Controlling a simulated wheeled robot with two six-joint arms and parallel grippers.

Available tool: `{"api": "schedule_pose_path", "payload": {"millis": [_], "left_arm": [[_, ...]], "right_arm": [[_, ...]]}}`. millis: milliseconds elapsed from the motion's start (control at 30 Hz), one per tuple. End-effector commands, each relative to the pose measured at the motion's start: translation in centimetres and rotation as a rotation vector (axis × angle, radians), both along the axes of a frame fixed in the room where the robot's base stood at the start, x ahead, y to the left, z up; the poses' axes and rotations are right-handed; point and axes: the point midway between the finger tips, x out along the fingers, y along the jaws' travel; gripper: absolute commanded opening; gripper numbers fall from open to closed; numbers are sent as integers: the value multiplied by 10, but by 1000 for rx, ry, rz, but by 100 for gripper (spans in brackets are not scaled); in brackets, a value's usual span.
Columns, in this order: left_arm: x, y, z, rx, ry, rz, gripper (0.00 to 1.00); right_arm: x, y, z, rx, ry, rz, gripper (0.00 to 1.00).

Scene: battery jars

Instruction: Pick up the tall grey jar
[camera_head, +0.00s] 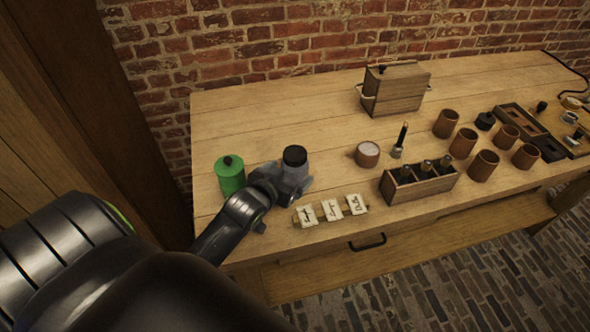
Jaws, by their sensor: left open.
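The tall grey jar (294,165) has a dark top and stands upright near the left part of the wooden table. My left gripper (288,180) reaches in from the lower left and is at the jar, with its jaws open. The gripper hides the lower part of the jar. I cannot tell whether the fingers touch it. My right gripper is not in view.
A green jar (230,177) with a black knob stands left of my gripper. White cards (331,210) lie at the front edge. A wooden rack (420,186) with dark-topped bottles, several brown cups (463,143) and a wooden box (395,92) stand further right. The back left tabletop is clear.

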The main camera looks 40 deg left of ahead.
Motion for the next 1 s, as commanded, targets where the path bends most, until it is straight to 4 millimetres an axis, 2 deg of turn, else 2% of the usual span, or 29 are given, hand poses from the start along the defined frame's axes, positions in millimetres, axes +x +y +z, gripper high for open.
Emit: {"api": "schedule_pose_path", "payload": {"millis": [300,633,1000], "left_arm": [[33,3,-17,0,0,0,88],[37,4,-19,0,1,0,88],[37,4,-19,0,1,0,40]], "right_arm": [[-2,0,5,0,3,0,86],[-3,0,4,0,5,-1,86],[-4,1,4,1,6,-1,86]]}}
